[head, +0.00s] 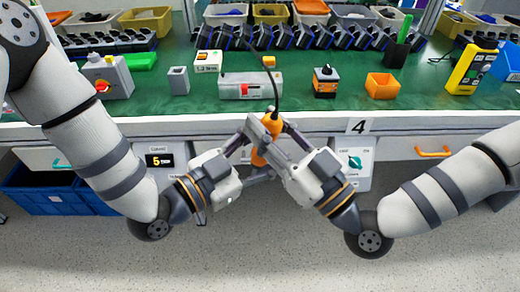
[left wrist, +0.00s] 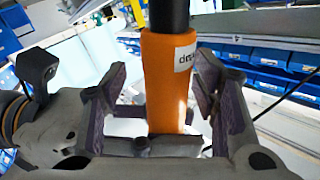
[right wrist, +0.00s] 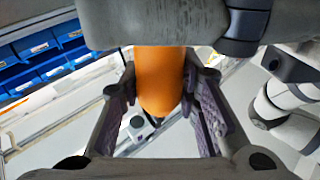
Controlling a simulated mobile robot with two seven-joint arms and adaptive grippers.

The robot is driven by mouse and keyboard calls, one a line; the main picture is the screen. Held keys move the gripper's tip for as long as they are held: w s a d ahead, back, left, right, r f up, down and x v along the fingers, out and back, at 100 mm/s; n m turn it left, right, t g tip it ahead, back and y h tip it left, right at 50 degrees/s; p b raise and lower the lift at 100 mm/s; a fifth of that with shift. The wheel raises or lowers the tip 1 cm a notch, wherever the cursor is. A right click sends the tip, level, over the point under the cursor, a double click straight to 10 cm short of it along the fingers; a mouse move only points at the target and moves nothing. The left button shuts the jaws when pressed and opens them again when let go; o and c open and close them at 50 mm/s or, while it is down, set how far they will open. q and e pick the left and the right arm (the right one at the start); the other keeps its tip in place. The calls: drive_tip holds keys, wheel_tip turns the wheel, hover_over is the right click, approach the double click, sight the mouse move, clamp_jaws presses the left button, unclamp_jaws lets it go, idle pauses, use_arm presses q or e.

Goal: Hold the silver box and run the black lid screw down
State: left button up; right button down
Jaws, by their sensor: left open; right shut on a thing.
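An orange tool with a black upper part (head: 264,153) is upright in front of the bench, between my two grippers. My right gripper (head: 275,132) is shut on it; in the right wrist view the orange body (right wrist: 160,80) shows between the fingers. My left gripper (head: 250,146) is open, its fingers on either side of the tool (left wrist: 168,80) with gaps showing. A long silver box (head: 250,86) with a red patch lies on the green mat behind; a smaller grey box (head: 179,80) stands left of it. I cannot make out a black lid screw.
On the green mat (head: 210,112) stand an orange bin (head: 382,86), a black-and-orange rotary switch (head: 325,82), a yellow meter (head: 468,70) and a grey box with a red button (head: 107,78). A dark cable rises from the tool. The mat's front strip is mostly clear.

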use_arm(q)
drive_tip(key=shift+s, duration=0.1)
clamp_jaws()
use_arm(e)
drive_tip(key=shift+r, duration=0.1)
drive_tip(key=c, duration=1.1)
unclamp_jaws()
